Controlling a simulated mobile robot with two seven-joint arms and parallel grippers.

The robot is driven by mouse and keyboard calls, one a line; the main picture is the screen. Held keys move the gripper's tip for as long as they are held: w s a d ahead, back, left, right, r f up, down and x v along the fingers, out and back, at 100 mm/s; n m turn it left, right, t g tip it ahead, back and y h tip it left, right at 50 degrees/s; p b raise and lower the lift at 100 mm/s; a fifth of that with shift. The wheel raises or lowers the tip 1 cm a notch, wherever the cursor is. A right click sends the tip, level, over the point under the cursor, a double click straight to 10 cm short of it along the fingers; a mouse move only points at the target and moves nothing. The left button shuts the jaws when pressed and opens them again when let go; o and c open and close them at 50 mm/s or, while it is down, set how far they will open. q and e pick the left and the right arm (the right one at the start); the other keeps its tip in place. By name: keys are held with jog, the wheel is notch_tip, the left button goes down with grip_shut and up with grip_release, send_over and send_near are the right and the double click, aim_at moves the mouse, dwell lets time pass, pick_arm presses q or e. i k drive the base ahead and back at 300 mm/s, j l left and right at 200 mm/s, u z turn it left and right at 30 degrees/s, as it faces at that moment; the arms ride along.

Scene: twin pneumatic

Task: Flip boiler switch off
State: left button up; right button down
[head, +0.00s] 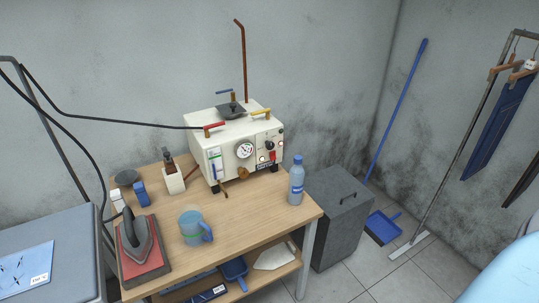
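The boiler (232,145) is a cream box on the wooden table, with a pressure gauge (245,150), a sight glass and pipe fittings. On the right part of its front panel is a small red switch (272,156), with dark knobs and small round lights near it. The switch is too small to tell whether it is on or off. Neither of my grippers is in view.
On the table (250,222) are an iron (138,240) on a red pad, a blue mug (191,228) and a water bottle (296,182). A grey bin (335,215) stands to the right. A blue broom and a dustpan (384,228) are beyond it.

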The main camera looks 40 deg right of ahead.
aim_at(272, 154)
jog(key=i+l+u, duration=0.15)
jog(key=l, duration=0.85)
jog(key=l+u, duration=0.1)
jog(key=l, duration=0.95)
jog(key=i+j, duration=0.35)
jog(key=i, duration=0.1)
